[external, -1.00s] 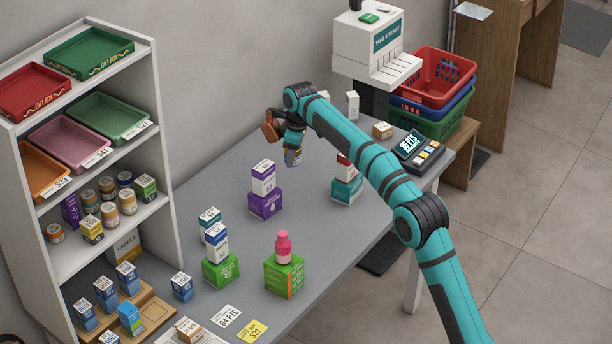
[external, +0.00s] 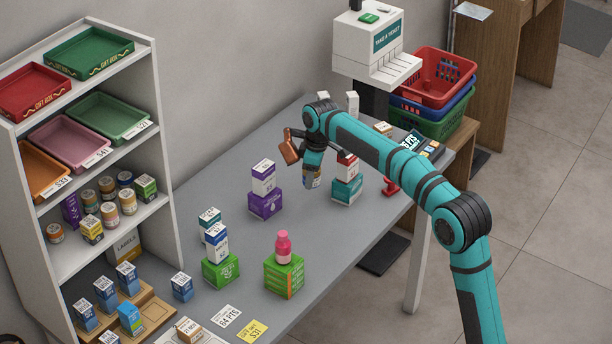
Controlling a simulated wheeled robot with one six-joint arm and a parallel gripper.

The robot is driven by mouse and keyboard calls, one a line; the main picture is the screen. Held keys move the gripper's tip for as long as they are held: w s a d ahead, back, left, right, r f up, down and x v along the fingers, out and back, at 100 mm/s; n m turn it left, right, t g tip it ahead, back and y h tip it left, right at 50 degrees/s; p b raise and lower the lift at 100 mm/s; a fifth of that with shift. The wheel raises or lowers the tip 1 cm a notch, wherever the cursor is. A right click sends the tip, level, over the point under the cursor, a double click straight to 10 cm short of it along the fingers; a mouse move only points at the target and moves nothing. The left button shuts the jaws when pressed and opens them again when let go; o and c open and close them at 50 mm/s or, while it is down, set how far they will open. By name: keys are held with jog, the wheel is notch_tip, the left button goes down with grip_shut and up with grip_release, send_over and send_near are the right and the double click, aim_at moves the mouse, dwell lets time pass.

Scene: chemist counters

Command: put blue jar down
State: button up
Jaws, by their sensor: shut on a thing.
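My gripper (external: 313,166) points down over the counter (external: 222,176) and is shut on the blue jar (external: 312,180). The jar is small, upright, with a blue and tan label. Its upper part is hidden by my gripper. It is at or just above the counter top; I cannot tell whether it touches. It is left of the teal box (external: 347,189) and right of the purple box (external: 265,204).
A white-and-red box (external: 347,166) stands on the teal box, close beside my gripper. A white-and-purple box (external: 263,176) tops the purple box. Green boxes (external: 284,277) stand nearer the front. Counter is bare between the purple box and the jar.

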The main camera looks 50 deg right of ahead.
send_over(335, 245)
jog(key=f, duration=1.2)
jog(key=shift+s, duration=0.25)
jog(key=o, duration=1)
jog(key=shift+f, duration=0.1)
jog(key=shift+s+d+r, duration=0.1)
jog(key=shift+s+r, duration=0.1)
jog(key=shift+r, duration=1.85)
jog(key=shift+s+d+r, duration=0.15)
jog(key=shift+s+r, duration=0.1)
jog(key=shift+r, duration=1.75)
jog(key=shift+s+d+r, duration=0.1)
jog(key=shift+s+r, duration=0.1)
jog(key=shift+r, duration=1.85)
